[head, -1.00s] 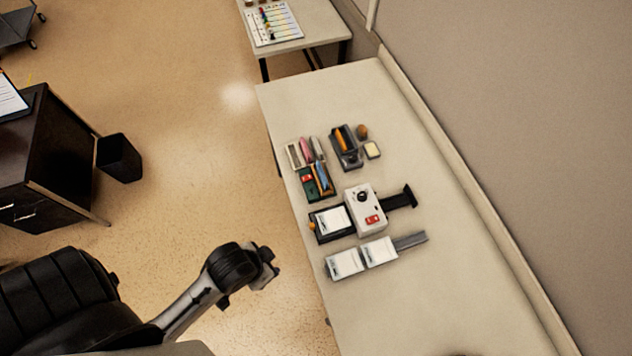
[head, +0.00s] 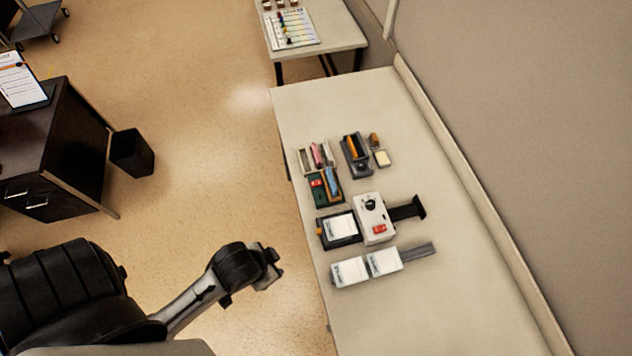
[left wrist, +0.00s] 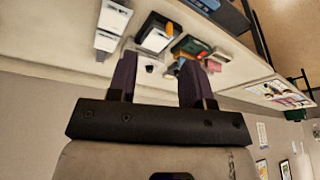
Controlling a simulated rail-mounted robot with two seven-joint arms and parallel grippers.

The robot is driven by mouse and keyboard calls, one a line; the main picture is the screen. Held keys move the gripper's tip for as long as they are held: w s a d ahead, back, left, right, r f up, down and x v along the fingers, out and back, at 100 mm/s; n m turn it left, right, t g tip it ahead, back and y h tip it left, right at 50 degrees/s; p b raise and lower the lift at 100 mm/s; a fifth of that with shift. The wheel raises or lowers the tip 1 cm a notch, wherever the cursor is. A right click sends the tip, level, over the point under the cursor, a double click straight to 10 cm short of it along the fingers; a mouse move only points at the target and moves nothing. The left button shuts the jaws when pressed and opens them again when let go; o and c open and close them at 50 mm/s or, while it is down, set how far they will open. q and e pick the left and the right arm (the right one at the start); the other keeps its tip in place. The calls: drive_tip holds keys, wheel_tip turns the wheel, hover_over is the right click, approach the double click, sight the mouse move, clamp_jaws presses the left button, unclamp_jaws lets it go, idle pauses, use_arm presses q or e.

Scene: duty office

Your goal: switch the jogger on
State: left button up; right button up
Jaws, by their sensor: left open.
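The jogger stands on the long table; its white control box (head: 370,219) has a black knob (head: 370,204) on top and a red switch (head: 379,229) near its front. A dark tray with white paper (head: 339,226) adjoins it on the left, and a black arm (head: 408,208) extends to the right. My left gripper (head: 272,267) is over the floor, left of the table edge and clear of the jogger. In the left wrist view its two fingers (left wrist: 160,80) are apart with nothing held, the table items beyond them. The switch's position cannot be told. My right gripper is not seen.
The table (head: 420,310) is bare at the front. A wall borders its right side.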

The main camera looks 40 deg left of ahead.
use_arm(q)
drive_tip(key=shift+d, duration=0.2)
clamp_jaws()
drive_tip(key=shift+a, duration=0.2)
idle(0.4)
drive_tip(key=shift+d, duration=0.15)
idle(0.6)
